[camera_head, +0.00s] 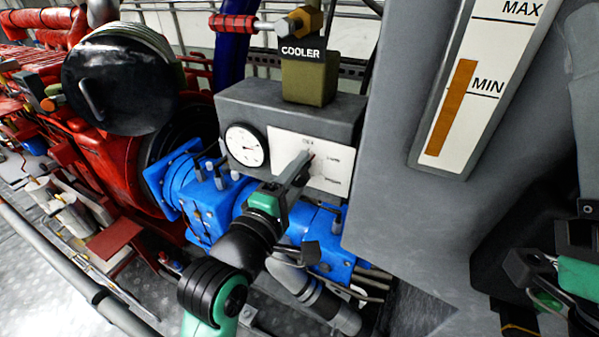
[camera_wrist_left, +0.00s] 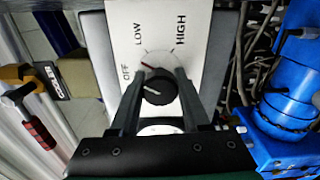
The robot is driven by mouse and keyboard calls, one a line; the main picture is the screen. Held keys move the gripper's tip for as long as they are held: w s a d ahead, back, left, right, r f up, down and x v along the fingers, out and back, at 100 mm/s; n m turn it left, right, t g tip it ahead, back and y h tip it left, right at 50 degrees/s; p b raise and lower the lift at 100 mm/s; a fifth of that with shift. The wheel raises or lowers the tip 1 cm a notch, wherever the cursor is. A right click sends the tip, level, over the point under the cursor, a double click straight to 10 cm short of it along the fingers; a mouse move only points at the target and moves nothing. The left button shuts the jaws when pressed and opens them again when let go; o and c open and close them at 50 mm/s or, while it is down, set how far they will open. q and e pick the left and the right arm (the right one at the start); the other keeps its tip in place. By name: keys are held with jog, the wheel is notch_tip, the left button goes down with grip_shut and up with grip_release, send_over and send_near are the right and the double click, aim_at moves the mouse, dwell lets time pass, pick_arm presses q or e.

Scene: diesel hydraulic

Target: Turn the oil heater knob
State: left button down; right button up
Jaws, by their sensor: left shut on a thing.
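The oil heater knob (camera_wrist_left: 159,91) is round and black with a pale mark, on a white plate (camera_wrist_left: 147,15) lettered OFF, LOW and HIGH. A short red line shows at its rim, between the OFF and LOW lettering. My left gripper (camera_wrist_left: 160,77) has its two fingers on either side of the knob, shut on it. In the head view the left gripper (camera_head: 301,163) reaches the white panel (camera_head: 335,178) on the grey box, and its fingers hide the knob. My right gripper (camera_head: 540,275) shows partly at the right edge; its jaws are unclear.
A round gauge (camera_head: 245,147) sits left of the panel. The olive COOLER block (camera_head: 309,80) stands on top of the grey box (camera_head: 290,108). Blue machinery (camera_head: 200,198) lies below, and a large grey housing (camera_head: 395,190) with a MIN/MAX level strip stands close on the right.

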pick_arm(q)
jog(key=n, duration=0.5)
jog(key=shift+f+n, duration=0.15)
jog(key=shift+n, duration=0.25)
dwell(0.3)
jog(key=shift+c, duration=1.9)
grip_release()
